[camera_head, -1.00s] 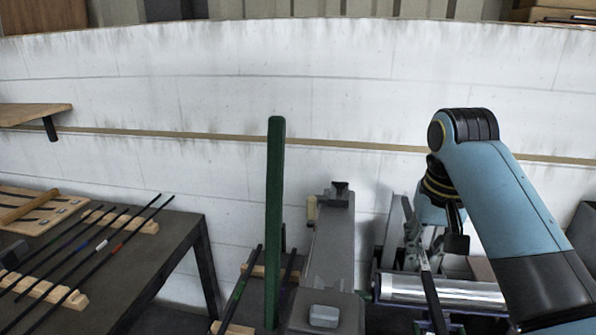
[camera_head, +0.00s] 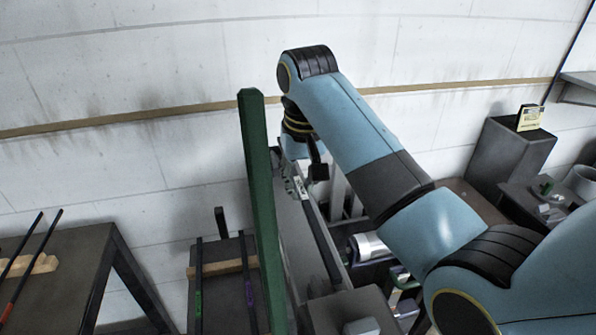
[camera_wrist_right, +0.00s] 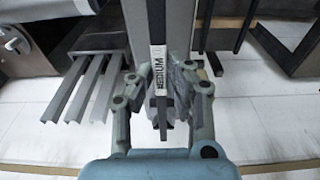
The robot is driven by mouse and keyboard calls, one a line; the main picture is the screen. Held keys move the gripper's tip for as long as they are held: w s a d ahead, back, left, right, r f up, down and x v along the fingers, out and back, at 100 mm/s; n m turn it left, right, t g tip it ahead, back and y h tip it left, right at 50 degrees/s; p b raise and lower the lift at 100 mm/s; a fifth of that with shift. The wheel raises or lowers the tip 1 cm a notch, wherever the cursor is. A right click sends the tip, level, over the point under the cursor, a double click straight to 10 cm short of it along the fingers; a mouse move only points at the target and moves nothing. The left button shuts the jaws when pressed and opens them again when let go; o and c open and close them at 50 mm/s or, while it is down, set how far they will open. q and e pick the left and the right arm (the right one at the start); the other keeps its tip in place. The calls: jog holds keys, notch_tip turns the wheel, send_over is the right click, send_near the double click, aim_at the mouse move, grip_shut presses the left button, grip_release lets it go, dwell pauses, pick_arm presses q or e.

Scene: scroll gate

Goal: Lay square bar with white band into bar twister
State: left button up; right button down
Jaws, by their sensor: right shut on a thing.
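My right gripper (camera_head: 297,187) is shut on a dark square bar (camera_head: 321,240). The bar has a white band (camera_head: 301,187) close to the fingers. In the right wrist view the bar (camera_wrist_right: 162,115) is between the fingers, and its white band (camera_wrist_right: 158,72) reads MEDIUM. The bar twister, a long grey machine (camera_head: 287,243), lies under the bar, which runs along its length. I cannot tell whether the bar touches the bed. My left gripper is out of view.
A tall green post (camera_head: 260,205) rises left of the machine. Left of it, bars with green and purple bands lie on a wooden rest (camera_head: 222,268). A shiny roller (camera_head: 370,246) stands to the right. A dark table (camera_head: 62,275) with more bars is at far left.

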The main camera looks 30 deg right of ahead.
aim_at(301, 189)
jog(key=shift+a+f, duration=0.1)
jog(key=shift+f, duration=1.4)
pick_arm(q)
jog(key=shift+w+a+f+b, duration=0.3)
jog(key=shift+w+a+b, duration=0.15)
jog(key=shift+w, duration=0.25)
pick_arm(e)
jog(key=shift+f, duration=0.55)
pick_arm(q)
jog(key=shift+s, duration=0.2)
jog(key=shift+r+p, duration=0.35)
jog(key=shift+p, duration=0.1)
pick_arm(e)
jog(key=shift+f, duration=0.25)
jog(key=c, duration=1.2)
grip_release()
jog(key=shift+s, duration=0.1)
